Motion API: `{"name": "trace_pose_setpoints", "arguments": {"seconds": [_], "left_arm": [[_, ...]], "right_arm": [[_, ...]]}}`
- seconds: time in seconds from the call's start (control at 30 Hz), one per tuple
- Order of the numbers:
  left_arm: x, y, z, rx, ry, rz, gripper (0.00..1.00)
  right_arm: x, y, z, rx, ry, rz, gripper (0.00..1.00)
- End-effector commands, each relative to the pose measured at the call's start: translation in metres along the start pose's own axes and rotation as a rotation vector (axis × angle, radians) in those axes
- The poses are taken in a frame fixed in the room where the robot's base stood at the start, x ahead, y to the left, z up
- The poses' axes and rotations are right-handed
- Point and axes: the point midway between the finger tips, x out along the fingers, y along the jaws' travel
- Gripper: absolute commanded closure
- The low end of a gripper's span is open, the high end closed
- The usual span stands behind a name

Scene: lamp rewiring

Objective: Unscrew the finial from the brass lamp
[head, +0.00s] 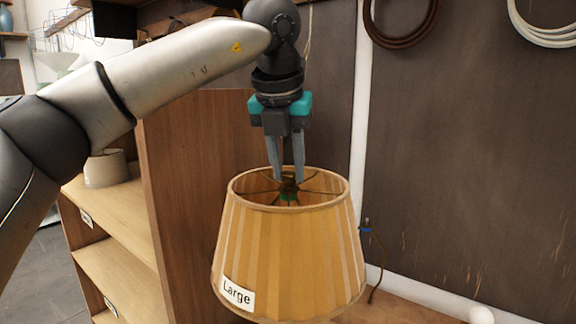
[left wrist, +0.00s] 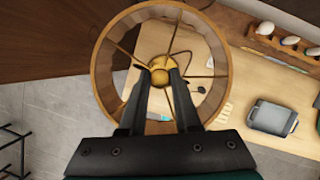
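The lamp's pleated yellow-tan shade (head: 290,250) carries a "Large" label and hides the lamp body. Thin wire spokes meet at its open top. In the left wrist view, the shade's ring (left wrist: 101,70) surrounds a small brass finial (left wrist: 160,66) at the hub. My left gripper (head: 289,178) points straight down into the shade's top. Its two fingers stand apart, one on each side of the finial, with a gap visible between them in the head view. I cannot see clear contact with the finial. My right gripper is in neither view.
A wooden shelf unit (head: 190,190) stands left of the lamp, with a pale pot (head: 105,168) on it. In the left wrist view, a grey box (left wrist: 272,118) and a rack of bulbs (left wrist: 290,48) lie to the right. Coiled cables (head: 400,40) hang on the wall.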

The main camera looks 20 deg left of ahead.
Motion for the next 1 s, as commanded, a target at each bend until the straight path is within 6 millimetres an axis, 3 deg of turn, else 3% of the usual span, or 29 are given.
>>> {"name": "trace_pose_setpoints", "arguments": {"seconds": [0.27, 0.57, 1.0], "left_arm": [[-0.0001, -0.0003, 0.0000, 0.000, 0.000, 0.000, 1.00], [0.0004, -0.0014, 0.0001, -0.035, -0.001, 0.015, 1.00], [-0.0004, -0.0023, 0.0014, -0.461, -0.001, 0.190, 1.00]], "right_arm": [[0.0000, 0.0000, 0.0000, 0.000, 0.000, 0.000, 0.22], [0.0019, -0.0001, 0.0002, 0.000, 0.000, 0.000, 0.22], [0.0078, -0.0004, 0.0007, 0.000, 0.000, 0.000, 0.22]]}}
